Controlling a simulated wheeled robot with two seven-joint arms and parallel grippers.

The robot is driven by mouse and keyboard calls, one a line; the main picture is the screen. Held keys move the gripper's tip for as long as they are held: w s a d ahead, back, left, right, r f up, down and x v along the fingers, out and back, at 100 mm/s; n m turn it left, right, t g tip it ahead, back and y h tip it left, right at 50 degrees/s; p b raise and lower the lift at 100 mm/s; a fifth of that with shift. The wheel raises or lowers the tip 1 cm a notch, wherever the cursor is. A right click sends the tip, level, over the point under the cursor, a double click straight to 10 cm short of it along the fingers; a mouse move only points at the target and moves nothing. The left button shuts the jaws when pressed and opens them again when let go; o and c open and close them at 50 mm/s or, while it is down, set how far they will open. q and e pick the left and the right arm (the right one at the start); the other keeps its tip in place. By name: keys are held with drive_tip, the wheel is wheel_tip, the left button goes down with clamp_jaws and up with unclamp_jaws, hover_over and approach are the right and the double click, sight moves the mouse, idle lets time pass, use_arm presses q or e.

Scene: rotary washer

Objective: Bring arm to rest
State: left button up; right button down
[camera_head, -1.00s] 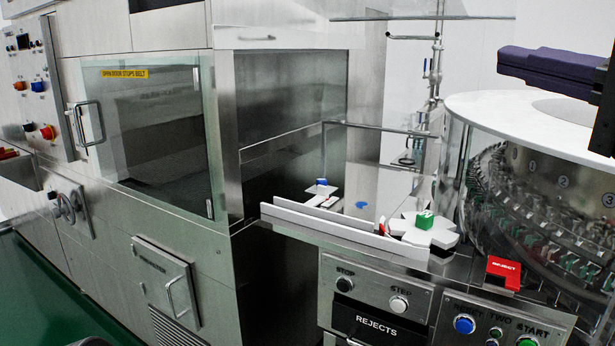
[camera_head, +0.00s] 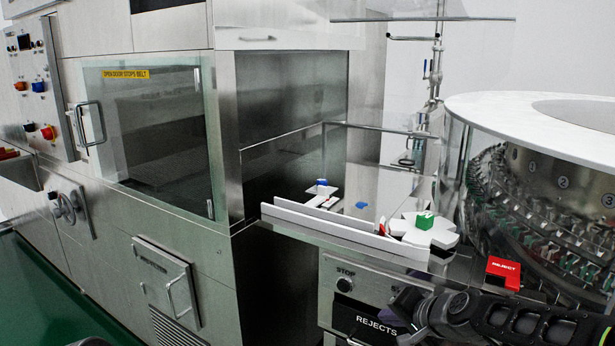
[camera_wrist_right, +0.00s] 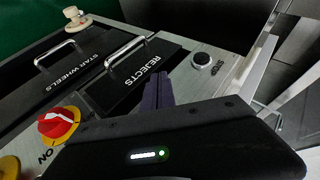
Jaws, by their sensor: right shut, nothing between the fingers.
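My right gripper (camera_head: 408,306) is low in the head view, in front of the control panel just right of the REJECTS drawer. In the right wrist view its dark purple fingers (camera_wrist_right: 158,92) are together with nothing between them. They show over the panel beside the REJECTS drawer (camera_wrist_right: 140,76). My right forearm crosses the bottom right of the head view and hides the step, reset and start buttons. My left gripper is not in view.
A white star wheel (camera_head: 432,240) carries a green block (camera_head: 425,220). A red REJECT box (camera_head: 503,273) stands close above my arm. The glass-sided rotary washer (camera_head: 560,180) is at right. A red rotary knob (camera_wrist_right: 60,122) and drawer handles stick up from the panel.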

drive_tip(key=s+a+f+n+g, duration=0.15)
drive_tip(key=s+f, duration=0.25)
drive_tip(key=f, duration=0.5)
drive_tip(key=s+a+f+g+h, duration=0.15)
drive_tip(key=s+f, duration=0.25)
drive_tip(key=f, duration=0.4)
drive_tip(key=s+a+f+n+g+y, duration=0.15)
drive_tip(key=s+f, duration=0.25)
drive_tip(key=f, duration=0.5)
drive_tip(key=s+a+f+n+g, duration=0.1)
drive_tip(key=s+a+f, duration=0.1)
drive_tip(key=s+f, duration=0.35)
drive_tip(key=s+a+f+n+g, duration=0.1)
drive_tip(key=s+a+f+g, duration=0.15)
drive_tip(key=s, duration=0.65)
drive_tip(key=s+a+f+n+g, duration=0.1)
drive_tip(key=s+f, duration=0.4)
drive_tip(key=s, duration=0.2)
wheel_tip(320, 180, up, 15)
drive_tip(key=p, duration=1.5)
drive_tip(key=shift+w+t, duration=0.3)
drive_tip(key=shift+w, duration=0.05)
drive_tip(key=shift+d, duration=0.1)
